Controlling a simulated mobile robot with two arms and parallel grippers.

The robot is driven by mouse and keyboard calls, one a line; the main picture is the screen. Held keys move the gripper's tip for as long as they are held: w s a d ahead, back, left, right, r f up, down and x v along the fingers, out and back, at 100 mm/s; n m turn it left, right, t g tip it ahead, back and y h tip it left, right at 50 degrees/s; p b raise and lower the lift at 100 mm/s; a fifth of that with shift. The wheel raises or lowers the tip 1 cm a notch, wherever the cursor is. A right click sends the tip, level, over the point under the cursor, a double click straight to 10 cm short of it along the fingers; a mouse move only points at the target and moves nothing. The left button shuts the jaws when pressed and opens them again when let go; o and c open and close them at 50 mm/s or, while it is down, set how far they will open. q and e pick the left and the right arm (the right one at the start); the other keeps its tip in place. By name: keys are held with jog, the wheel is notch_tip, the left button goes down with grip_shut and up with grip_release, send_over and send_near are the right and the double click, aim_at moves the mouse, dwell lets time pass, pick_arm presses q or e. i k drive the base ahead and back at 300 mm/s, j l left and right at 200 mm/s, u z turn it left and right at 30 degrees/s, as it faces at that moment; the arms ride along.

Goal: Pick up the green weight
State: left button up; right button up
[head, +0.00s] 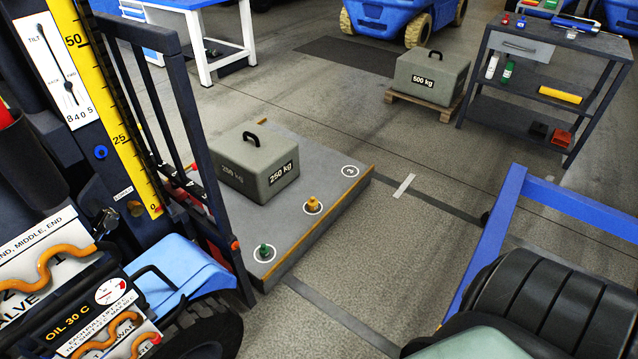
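The green weight (264,251) is small and has a knob on top. It stands upright in a white ring at the front corner of a low grey platform (294,247). A similar yellow-orange weight (313,205) stands in another ring behind it and to the right. A large grey block (255,165) labelled 250 kg, with a black handle, sits further back on the platform. Neither of my grippers shows in the head view.
A forklift (184,275) with a dark mast and yellow scale fills the left, close beside the platform. A blue frame with black tyres (541,302) stands at lower right. A 500 kg block (431,75) and a shelf cart (545,66) stand behind. Floor right of the platform is clear.

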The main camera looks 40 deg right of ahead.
aim_at(265, 250)
jog(key=z, duration=0.8)
jog(key=i+l, duration=0.5)
jog(key=l, duration=0.15)
jog(key=u, duration=0.05)
